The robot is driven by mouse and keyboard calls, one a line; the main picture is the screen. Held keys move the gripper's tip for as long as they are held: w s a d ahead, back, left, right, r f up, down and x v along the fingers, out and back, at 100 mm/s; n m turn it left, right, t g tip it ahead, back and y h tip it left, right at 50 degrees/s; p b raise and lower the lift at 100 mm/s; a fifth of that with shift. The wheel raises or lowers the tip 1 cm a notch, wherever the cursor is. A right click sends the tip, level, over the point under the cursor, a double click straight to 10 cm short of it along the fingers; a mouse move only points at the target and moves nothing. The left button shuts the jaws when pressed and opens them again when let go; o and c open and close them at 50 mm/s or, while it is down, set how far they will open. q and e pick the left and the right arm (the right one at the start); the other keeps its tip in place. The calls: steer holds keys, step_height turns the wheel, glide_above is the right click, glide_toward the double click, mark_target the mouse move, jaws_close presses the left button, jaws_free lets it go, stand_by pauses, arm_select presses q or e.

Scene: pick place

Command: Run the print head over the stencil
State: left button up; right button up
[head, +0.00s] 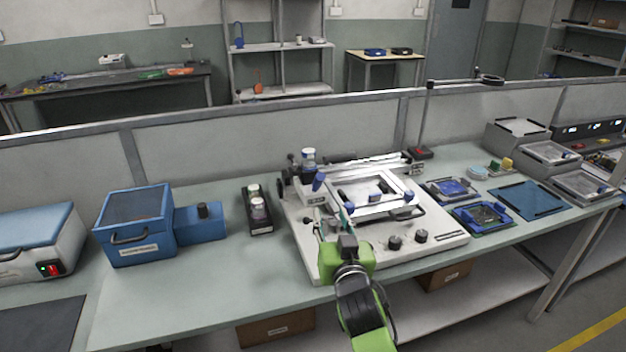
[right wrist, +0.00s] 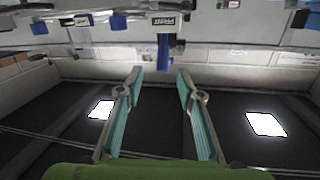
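The stencil printer (head: 440,237) is a pale flat machine in the middle of the bench. A light stencil frame (head: 378,207) lies on it, with a blue piece inside. A blue upright handle (head: 319,181), apparently the print head's, stands at the printer's left side. In the right wrist view a blue post (right wrist: 163,52) shows just beyond the fingertips, roughly in line with the gap. My right gripper (head: 334,217) is over the printer's front left part, nearer than the handle. Its teal fingers (right wrist: 160,71) are apart with nothing held. My left gripper is out of view.
Left of the printer are a dark tray with jars (head: 258,212) and a blue box (head: 135,228). Right of it are blue board holders (head: 483,217) and a blue mat (head: 528,200). A low partition (head: 260,138) runs behind the bench.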

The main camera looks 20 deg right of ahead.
mark_target(320, 183)
steer(key=shift+t, duration=0.3)
steer(key=w+b, duration=0.1)
steer(key=w, duration=0.3)
steer(key=w+r+b, duration=0.1)
steer(key=w+b, duration=0.1)
steer(key=w, duration=0.2)
steer(key=w+d+b, duration=0.1)
steer(key=w+b, duration=0.1)
steer(key=w, duration=0.3)
steer(key=shift+r, duration=0.25)
steer(key=shift+w+d+r+b, duration=0.15)
steer(key=shift+w+b, duration=0.15)
steer(key=shift+w, duration=0.4)
jaws_close()
